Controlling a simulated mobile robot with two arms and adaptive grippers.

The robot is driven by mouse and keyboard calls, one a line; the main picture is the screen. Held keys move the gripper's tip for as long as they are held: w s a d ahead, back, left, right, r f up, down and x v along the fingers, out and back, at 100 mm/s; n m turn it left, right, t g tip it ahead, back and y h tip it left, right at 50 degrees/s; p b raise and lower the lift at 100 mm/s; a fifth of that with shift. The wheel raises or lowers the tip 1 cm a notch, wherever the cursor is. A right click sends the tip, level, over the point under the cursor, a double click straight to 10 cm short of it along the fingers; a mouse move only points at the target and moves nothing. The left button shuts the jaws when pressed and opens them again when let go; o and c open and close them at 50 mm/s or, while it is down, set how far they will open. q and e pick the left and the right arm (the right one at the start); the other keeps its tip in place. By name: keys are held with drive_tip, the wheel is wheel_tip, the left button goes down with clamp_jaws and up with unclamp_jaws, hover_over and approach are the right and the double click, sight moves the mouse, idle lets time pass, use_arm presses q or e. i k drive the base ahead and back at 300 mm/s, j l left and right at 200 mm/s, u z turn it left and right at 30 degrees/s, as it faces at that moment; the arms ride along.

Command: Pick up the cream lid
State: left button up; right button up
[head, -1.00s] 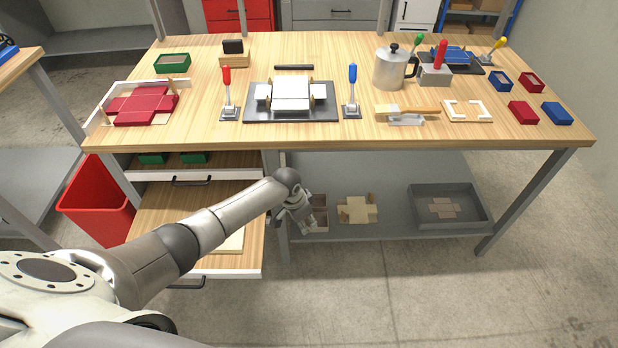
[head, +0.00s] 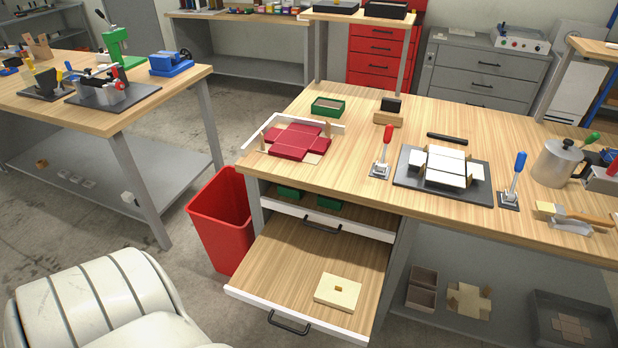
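The cream lid (head: 337,292) lies flat in the open lower drawer (head: 300,258), near its front right corner. It is a pale square panel with a small brown knob or block at its middle. Nothing covers it. Neither of my grippers shows in the head view now. Only a white rounded part of my own body fills the lower left.
The upper drawer (head: 358,226) is partly open above the lower one and holds green boxes. A red bin (head: 219,222) stands left of the drawers. The workbench (head: 340,180) above carries red panels, a press fixture and a metal pot. Open floor lies in front.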

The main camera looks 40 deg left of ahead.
sight(334, 291)
drive_tip(key=j, duration=0.45)
drive_tip(key=i+j+u, duration=0.15)
drive_tip(key=j, duration=0.7)
drive_tip(key=u, duration=0.05)
